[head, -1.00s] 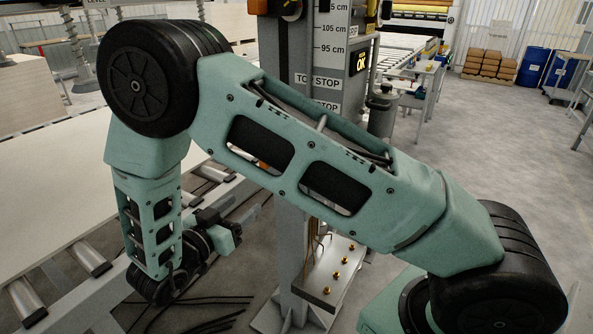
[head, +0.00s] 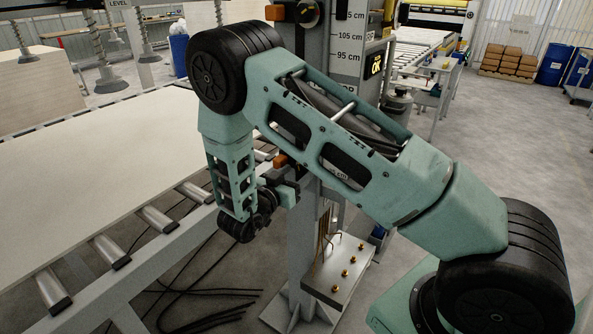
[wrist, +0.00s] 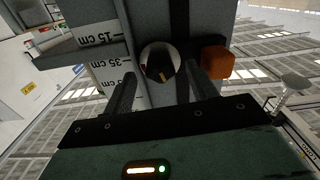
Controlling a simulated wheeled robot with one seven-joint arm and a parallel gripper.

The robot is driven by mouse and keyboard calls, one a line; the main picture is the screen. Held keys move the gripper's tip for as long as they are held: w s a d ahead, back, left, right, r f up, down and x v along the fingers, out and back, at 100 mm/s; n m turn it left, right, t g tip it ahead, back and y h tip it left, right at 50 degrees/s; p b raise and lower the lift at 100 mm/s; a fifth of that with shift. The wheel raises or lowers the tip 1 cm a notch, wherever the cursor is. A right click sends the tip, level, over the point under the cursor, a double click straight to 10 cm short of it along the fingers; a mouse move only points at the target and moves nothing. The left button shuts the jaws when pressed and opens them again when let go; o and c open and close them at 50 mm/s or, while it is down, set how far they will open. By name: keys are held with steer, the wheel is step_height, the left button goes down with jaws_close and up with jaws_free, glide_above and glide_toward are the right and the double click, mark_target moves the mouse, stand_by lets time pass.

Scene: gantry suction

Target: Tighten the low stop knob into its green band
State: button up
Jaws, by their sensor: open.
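In the wrist view a round knob (wrist: 160,62), likely the low stop knob, sits on the grey column, with a bright rim, dark face and small yellow-orange mark. I see no green band around it. My gripper (wrist: 161,80) is open, with one dark finger on each side of the knob in the picture; I cannot tell whether they touch it. In the head view my gripper (head: 291,190) is beside the column (head: 309,235), low on its left side. The knob is hidden there by my arm.
An orange block (wrist: 217,63) sits close to the right finger, and a centimetre scale (wrist: 112,68) is at left. In the head view a roller conveyor with a pale board (head: 100,170) fills the left. A metal plate with brass studs (head: 338,270) juts from the column's base.

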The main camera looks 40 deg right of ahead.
steer(key=shift+w+d, duration=0.2)
steer(key=shift+d, duration=0.3)
steer(key=c, duration=1)
steer(key=shift+f, duration=0.1)
steer(key=m+b, duration=0.3)
steer(key=shift+f, duration=0.1)
steer(key=shift+m+b, duration=1.45)
steer(key=shift+m, duration=0.15)
steer(key=shift+r, duration=0.2)
